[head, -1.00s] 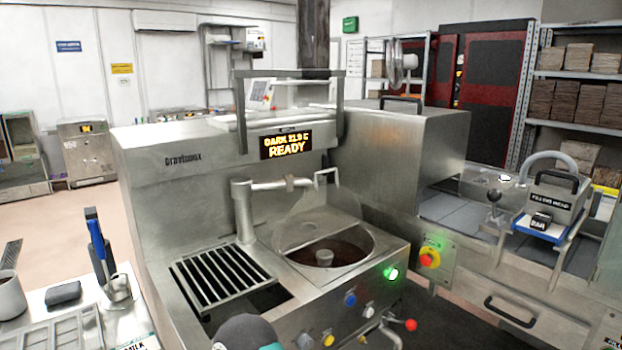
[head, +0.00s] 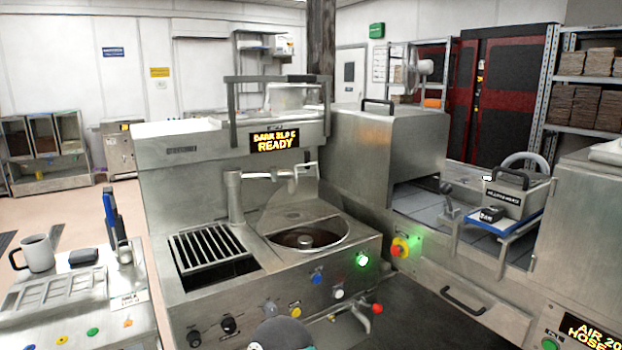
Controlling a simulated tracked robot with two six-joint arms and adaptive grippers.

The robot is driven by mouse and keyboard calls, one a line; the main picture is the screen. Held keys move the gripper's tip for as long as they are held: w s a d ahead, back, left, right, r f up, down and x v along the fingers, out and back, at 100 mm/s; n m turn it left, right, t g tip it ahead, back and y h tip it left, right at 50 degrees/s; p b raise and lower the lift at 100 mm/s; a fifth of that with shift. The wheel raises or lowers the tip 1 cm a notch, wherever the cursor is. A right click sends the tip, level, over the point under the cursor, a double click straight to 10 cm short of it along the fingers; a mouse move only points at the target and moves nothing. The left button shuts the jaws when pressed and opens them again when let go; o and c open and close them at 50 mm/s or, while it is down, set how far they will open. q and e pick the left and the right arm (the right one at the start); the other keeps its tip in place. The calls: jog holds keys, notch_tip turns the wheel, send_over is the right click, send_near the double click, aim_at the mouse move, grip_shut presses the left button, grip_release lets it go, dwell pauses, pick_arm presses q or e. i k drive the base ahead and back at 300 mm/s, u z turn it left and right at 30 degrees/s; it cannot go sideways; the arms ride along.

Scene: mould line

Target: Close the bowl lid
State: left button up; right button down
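The round bowl (head: 306,240) is set into the top of the steel machine and has dark brown contents around a central hub. Its clear lid (head: 283,207) stands raised and tilted at the back left of the bowl, so the opening is uncovered. The lid is transparent and its edges are faint. A bent spout pipe (head: 236,200) rises at the left of the bowl and reaches across behind the lid. Neither of my grippers is in view. A dark grey rounded part at the bottom middle looks like part of my arm.
A slatted grate (head: 210,247) lies left of the bowl. Knobs and a glowing green button (head: 362,260) line the front panel, with a red-handled tap (head: 377,308) below. A side counter with a mug (head: 36,253) stands at left. A conveyor tunnel (head: 385,150) stands at right.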

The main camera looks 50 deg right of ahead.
aim_at(302, 200)
jog(key=z, duration=0.3)
jog(key=k, duration=0.2)
jog(key=z, duration=0.9)
jog(key=i, duration=0.55)
jog(key=u, duration=0.25)
